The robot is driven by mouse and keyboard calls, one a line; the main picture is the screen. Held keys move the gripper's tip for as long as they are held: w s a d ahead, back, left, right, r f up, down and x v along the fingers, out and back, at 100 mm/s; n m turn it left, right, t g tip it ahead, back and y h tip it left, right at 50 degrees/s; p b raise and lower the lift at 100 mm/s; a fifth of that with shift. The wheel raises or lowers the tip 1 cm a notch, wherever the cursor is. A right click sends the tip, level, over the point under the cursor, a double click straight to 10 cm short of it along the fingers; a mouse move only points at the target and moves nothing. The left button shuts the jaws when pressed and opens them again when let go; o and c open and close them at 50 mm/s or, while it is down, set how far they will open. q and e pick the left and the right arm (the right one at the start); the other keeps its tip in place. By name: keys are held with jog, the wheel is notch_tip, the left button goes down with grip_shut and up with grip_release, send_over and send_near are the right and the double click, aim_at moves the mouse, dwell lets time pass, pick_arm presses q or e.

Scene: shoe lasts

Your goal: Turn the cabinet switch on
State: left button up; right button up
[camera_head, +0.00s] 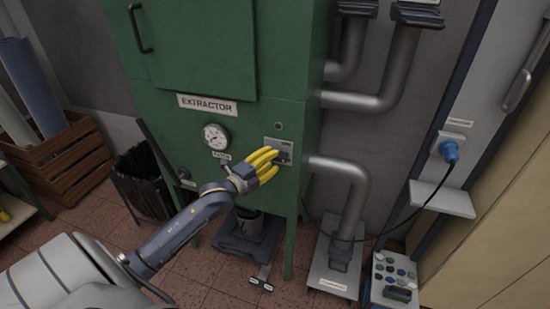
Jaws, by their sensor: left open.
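The green extractor cabinet (255,119) stands in the middle of the head view. A grey switch plate (279,144) is on its front, to the right of the round gauge (215,136). My left gripper (274,160), with yellow fingers, is open in front of the plate. Its fingers overlap the plate's lower part in the picture. I cannot tell whether they touch it. The switch's position is partly hidden and too small to read. My right gripper is not in view.
Grey pipes (345,176) run along the cabinet's right side. A blue plug (449,151) with a hanging cable is on the right wall. A button box (393,280) is at the lower right. A wooden crate (72,165) and a dark bin (145,185) stand at left.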

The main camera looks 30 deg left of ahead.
pick_arm(q)
jog(key=shift+w+d, duration=0.15)
jog(key=shift+w, duration=0.85)
grip_shut()
